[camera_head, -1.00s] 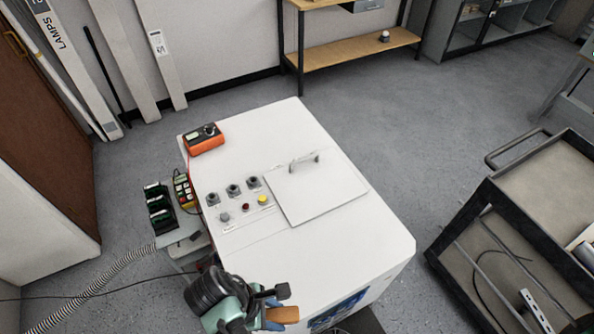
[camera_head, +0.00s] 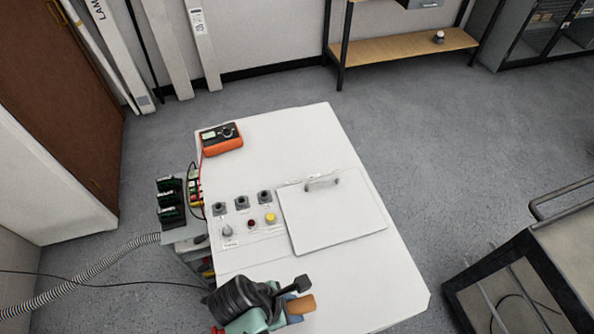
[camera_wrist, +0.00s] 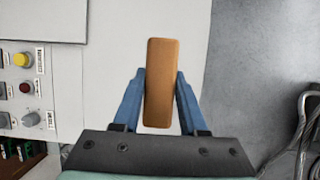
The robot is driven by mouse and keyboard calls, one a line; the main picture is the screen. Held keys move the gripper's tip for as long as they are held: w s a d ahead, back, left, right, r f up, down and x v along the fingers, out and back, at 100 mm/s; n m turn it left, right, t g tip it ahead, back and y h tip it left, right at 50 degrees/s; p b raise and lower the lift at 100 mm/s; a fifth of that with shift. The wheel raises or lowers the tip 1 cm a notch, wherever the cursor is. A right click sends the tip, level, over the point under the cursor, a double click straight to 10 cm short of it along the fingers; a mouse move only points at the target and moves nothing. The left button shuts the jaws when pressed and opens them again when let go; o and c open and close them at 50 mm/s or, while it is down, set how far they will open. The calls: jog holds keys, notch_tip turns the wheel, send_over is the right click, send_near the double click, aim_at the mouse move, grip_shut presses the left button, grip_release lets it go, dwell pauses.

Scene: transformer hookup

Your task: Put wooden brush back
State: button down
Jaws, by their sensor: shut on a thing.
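The wooden brush (camera_wrist: 161,80) is an orange-brown block with rounded corners. In the wrist view my gripper (camera_wrist: 160,92) has its two blue fingers shut on it, one on each side. In the head view the wooden brush (camera_head: 301,304) sticks out to the right of my gripper (camera_head: 290,300), near the front of the white transformer cabinet (camera_head: 383,277). My gripper is over the cabinet top; its height above it is hard to tell. Bristles do not show.
The cabinet top carries an orange meter (camera_head: 221,138), knobs and buttons (camera_head: 242,203), and a lid with a handle (camera_head: 330,215). A black-framed cart (camera_head: 520,270) stands at the right. A wooden-shelf rack (camera_head: 400,47) stands at the back. The cabinet's right front top is clear.

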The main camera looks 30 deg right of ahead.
jog(key=shift+s+a+f, duration=0.1)
jog(key=shift+a+f, duration=0.05)
jog(key=shift+f, duration=0.5)
jog(key=shift+s+a+f, duration=0.1)
jog(key=shift+f, duration=0.5)
jog(key=shift+w+f, duration=0.15)
jog(key=shift+f, duration=2.2)
jog(key=shift+f, duration=0.15)
jog(key=shift+c, duration=2.2)
grip_release()
